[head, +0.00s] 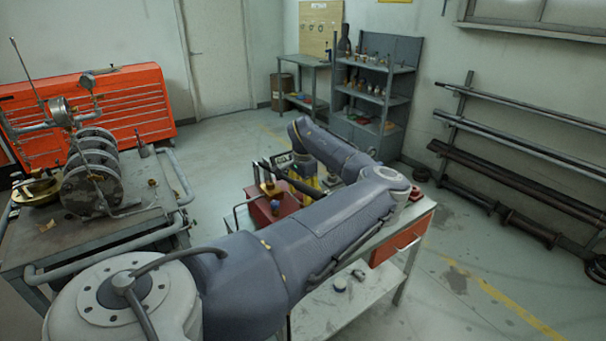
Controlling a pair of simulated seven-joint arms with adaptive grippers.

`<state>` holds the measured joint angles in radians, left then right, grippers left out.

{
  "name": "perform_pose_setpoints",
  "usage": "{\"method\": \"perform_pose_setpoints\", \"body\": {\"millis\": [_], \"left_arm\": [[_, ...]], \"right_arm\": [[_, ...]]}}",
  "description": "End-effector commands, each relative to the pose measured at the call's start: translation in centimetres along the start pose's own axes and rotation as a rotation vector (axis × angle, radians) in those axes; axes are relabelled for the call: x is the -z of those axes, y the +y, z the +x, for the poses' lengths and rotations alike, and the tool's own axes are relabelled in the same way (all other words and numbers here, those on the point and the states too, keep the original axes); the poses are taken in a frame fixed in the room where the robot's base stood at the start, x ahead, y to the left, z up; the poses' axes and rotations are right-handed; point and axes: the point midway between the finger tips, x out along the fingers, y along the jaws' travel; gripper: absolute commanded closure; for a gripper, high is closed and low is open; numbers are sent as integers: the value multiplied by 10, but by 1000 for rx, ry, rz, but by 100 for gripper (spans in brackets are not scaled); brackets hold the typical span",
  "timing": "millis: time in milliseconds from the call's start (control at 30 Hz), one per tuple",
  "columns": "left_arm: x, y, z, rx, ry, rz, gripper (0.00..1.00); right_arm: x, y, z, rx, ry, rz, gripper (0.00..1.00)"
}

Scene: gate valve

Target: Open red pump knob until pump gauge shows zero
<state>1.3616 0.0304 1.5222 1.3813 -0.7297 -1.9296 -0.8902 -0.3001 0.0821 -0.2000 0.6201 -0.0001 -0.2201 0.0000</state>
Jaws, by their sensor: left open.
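A red box-shaped unit (272,209), which looks like the pump, sits on the workbench in the middle of the head view, partly hidden behind my left arm. A small brass-coloured part stands on top of it. I cannot make out the red knob or read a pump gauge; they are too small or hidden. My left gripper (272,170) is a dark shape just above and behind the red unit, open, with its fingers toward the left. I cannot tell whether it touches anything. My right gripper is out of view.
A left cart (100,240) carries a metal pipe assembly with round gauges (60,110). A red tool chest (110,110), a grey shelf (378,85) and wall-mounted pipes (525,150) stand around. Yellow items sit behind the red unit. The floor at right is mostly clear.

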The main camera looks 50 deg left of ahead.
Motion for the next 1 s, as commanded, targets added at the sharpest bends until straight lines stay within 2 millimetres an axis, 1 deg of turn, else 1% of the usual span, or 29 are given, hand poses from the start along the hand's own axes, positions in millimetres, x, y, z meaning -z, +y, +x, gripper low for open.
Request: {"method": "perform_pose_setpoints", "body": {"millis": [367, 400, 867, 1000], "left_arm": [[0, 0, 3, 0, 0, 0, 45], [0, 0, 3, 0, 0, 0, 46], [0, 0, 3, -1, -1, 0, 100], [0, 0, 3, -1, -1, 0, 100]], "right_arm": [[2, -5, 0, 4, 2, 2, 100], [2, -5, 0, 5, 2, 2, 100], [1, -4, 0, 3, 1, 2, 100], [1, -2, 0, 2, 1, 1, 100]]}}
